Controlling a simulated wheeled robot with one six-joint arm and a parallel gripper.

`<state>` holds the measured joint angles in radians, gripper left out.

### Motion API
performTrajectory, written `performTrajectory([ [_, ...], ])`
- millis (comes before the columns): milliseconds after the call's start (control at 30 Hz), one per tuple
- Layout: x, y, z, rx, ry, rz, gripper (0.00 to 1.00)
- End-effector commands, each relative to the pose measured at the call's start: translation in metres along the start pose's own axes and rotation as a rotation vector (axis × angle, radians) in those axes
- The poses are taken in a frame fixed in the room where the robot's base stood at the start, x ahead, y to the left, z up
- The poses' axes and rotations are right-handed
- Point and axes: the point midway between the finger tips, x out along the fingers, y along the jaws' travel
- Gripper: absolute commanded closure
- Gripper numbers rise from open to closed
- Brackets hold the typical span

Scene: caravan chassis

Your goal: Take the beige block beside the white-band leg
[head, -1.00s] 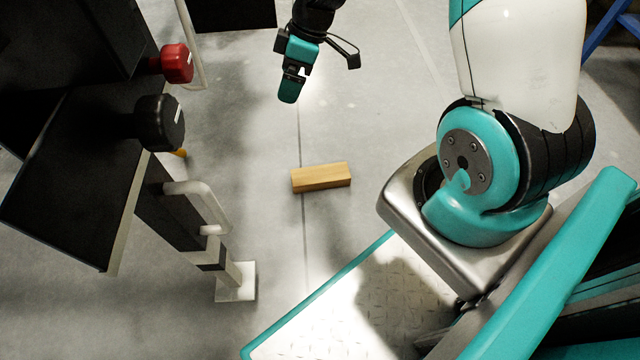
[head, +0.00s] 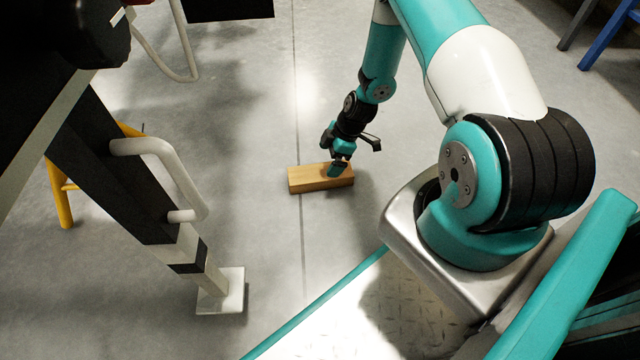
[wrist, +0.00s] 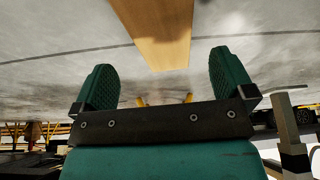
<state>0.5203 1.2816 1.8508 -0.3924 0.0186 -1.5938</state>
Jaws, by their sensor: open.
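The beige block (head: 308,179) lies flat on the grey floor, right of and beyond the foot of the white-band leg (head: 188,240). My gripper (head: 338,166) is at the right end of the block and partly covers it in the head view. In the wrist view the jaws (wrist: 163,72) are open. The block (wrist: 155,30) shows there between the two fingers, running off the top edge. I cannot tell whether either finger touches it.
The leg stands on a white square foot plate (head: 222,292) and carries a pale handle (head: 170,165). A yellow stand (head: 62,195) is behind it at left. A blue frame (head: 608,35) is at the far right. The floor around the block is clear.

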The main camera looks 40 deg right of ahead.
Motion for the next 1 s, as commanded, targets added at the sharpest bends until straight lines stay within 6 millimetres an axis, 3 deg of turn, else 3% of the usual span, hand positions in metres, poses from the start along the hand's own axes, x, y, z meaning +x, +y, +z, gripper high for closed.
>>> performTrajectory([
  [33,0.015,-0.001,0.002,-0.002,0.000,-0.002,0.00],
  [367,0.031,-0.001,0.001,0.000,0.000,-0.001,0.00],
  [700,0.074,-0.003,0.003,0.000,0.000,0.000,0.00],
  [1000,0.076,-0.002,0.001,0.001,0.000,0.000,0.00],
])
